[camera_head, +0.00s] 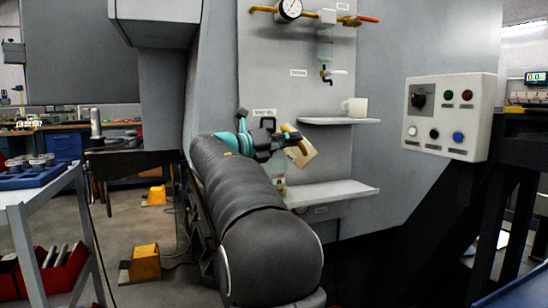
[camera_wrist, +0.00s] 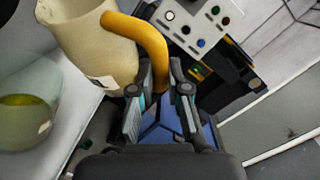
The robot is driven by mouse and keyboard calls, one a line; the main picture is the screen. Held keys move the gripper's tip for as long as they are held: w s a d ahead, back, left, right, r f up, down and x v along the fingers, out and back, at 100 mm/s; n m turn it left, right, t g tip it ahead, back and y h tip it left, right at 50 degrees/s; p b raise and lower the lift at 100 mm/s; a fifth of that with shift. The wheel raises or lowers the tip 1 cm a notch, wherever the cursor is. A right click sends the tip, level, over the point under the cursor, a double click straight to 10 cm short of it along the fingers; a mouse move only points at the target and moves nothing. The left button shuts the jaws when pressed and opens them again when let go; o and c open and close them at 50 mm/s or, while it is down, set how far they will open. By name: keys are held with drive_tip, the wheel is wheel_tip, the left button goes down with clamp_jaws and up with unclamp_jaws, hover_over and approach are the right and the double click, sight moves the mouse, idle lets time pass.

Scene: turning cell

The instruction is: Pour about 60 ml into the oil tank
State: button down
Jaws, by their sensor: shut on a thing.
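My gripper (camera_head: 287,139) is shut on the orange-yellow handle of a cream jug (camera_head: 304,153). The jug is tilted and held in front of the machine's grey panel, below the upper shelf. In the wrist view the handle runs between the fingers of my gripper (camera_wrist: 160,88), and the jug (camera_wrist: 98,45) fills the upper left. A clear vessel with yellow-green liquid (camera_wrist: 24,118), apparently the oil tank, shows at the left of that view. The tank (camera_head: 280,189) is partly hidden behind my arm, under a "WAY OIL" label (camera_head: 262,112). No stream of liquid is visible.
A white mug (camera_head: 355,107) stands on the upper shelf (camera_head: 338,121). A lower shelf (camera_head: 335,192) juts out beneath the jug. A control box (camera_head: 449,116) is at right, and a gauge (camera_head: 290,9) with pipes is above. A cart (camera_head: 38,198) stands at left.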

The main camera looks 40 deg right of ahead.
drive_tip(key=s+d+f+m+t+y+b, duration=0.2)
drive_tip(key=f+m, duration=0.4)
drive_tip(key=f, duration=0.3)
drive_tip(key=shift+s+f+m+t+y+b, duration=0.35)
drive_tip(key=shift+s+y+b, duration=0.35)
drive_tip(key=shift+s+y, duration=0.6)
drive_tip(key=shift+w, duration=0.2)
